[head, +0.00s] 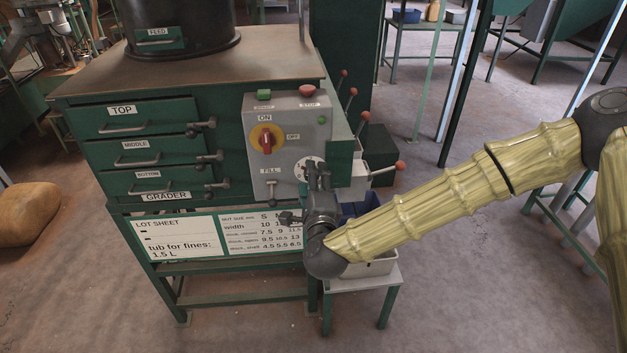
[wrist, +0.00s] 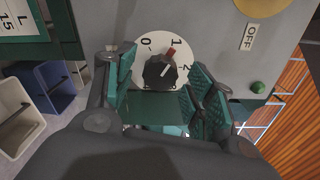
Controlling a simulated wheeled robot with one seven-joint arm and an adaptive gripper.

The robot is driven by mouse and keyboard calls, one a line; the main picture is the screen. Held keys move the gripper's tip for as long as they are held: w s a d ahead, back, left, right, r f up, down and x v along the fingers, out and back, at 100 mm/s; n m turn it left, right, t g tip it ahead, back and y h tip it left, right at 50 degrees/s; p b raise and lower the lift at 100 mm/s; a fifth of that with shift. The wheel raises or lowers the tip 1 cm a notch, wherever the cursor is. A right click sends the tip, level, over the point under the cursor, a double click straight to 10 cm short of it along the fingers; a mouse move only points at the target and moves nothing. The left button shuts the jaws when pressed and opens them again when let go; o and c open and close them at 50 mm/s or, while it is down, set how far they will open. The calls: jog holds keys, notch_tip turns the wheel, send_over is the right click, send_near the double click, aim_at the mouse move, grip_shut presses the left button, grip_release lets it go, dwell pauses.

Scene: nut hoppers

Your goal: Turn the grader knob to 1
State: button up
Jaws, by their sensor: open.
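The grader knob (wrist: 158,73) is a dark round knob on a white dial marked 0, 1 and 2 in the wrist view. A red mark (wrist: 170,53) at its edge lies close to the 1. In the head view, my gripper (head: 318,175) is up at the grey control panel (head: 284,107). It partly covers the white dial (head: 306,163) there, and the knob is hidden.
The panel also carries a red ON/OFF switch (head: 266,139), a red stop button (head: 307,90) and a FILL lever (head: 271,190). Red-tipped levers (head: 400,165) stick out at the right. Bins (head: 370,268) stand below. The floor at right is mostly open.

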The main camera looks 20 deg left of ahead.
jog(key=v, duration=1.2)
jog(key=shift+f, duration=0.15)
